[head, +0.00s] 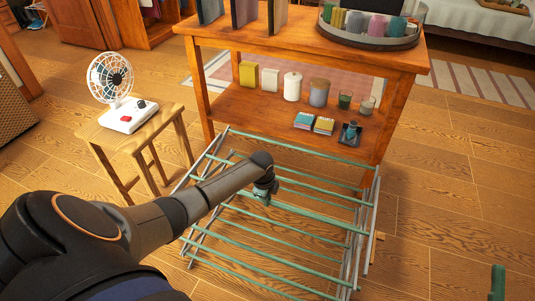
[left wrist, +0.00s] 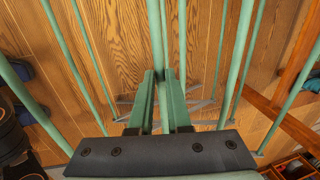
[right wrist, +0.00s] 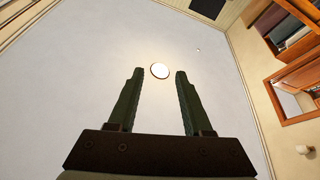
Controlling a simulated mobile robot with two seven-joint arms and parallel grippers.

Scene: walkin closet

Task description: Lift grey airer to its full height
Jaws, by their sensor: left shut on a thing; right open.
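The airer (head: 371,222), with green rods and grey side frames, stands low over the wooden floor in the head view, its rods spread out nearly flat. My left gripper (head: 265,192) is above its middle, shut on one of the green rods. In the left wrist view the two green fingers (left wrist: 162,78) close around a rod (left wrist: 155,30), with other rods on both sides. My right gripper (right wrist: 158,72) is open and empty, pointing up at the ceiling. My left arm hides part of the airer's left side.
A wooden shelf table (head: 398,57) with jars, boxes and a round tray (head: 368,42) stands right behind the airer. A stool (head: 148,135) with a white fan (head: 112,80) is at the left.

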